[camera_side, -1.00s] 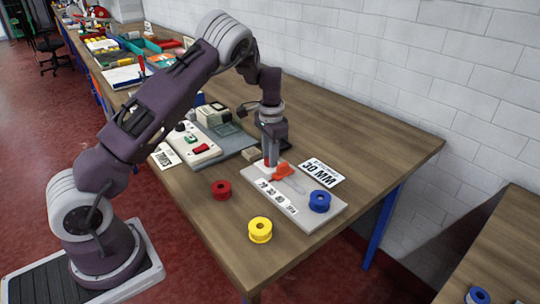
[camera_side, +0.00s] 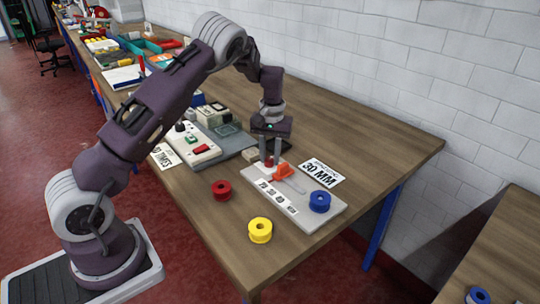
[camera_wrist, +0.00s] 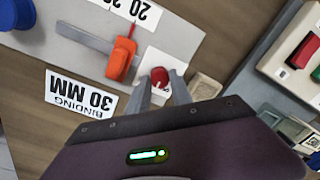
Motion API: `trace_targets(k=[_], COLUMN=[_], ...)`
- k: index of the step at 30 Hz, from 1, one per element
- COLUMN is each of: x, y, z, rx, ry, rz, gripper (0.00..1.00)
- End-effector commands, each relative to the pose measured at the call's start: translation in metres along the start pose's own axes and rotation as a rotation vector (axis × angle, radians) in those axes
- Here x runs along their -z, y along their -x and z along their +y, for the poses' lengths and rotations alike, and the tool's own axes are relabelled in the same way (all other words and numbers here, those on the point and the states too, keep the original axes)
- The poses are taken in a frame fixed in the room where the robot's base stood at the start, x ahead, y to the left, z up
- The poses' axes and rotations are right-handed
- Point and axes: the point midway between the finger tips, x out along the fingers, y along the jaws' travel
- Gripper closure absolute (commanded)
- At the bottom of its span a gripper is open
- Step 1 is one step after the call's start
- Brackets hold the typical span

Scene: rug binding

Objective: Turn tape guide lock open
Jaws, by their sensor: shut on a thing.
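The tape guide is a pale board (camera_side: 312,221) with a slot, an orange slider (camera_side: 283,172) and a strip of number labels. The red lock knob (camera_wrist: 159,76) is on a white square plate at the slot's end. My gripper (camera_side: 269,162) points down at that end of the board, with one finger on each side of the knob. In the wrist view my gripper (camera_wrist: 161,84) is shut on the red knob, its fingers partly hiding the knob's lower sides. The orange slider (camera_wrist: 121,58) is just left of the knob there.
A "BINDING 30 MM" card (camera_side: 320,172) lies behind the board. A blue spool (camera_side: 320,201) is on the board's right end. Red (camera_side: 221,190) and yellow (camera_side: 260,230) spools lie in front. A white control box (camera_side: 193,145) stands to the left. The table's right end is clear.

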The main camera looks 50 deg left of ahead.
Motion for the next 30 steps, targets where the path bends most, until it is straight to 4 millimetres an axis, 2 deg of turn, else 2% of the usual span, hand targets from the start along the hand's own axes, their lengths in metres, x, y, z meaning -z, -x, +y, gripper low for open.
trace_targets(k=[15, 30], x=[0.0, -0.0001], y=[-0.0001, -0.0001], z=[-0.0011, -0.0017], rx=[0.001, 0.001], ry=[0.457, 0.683], rz=[-0.021, -0.03], gripper=[1.0, 1.0])
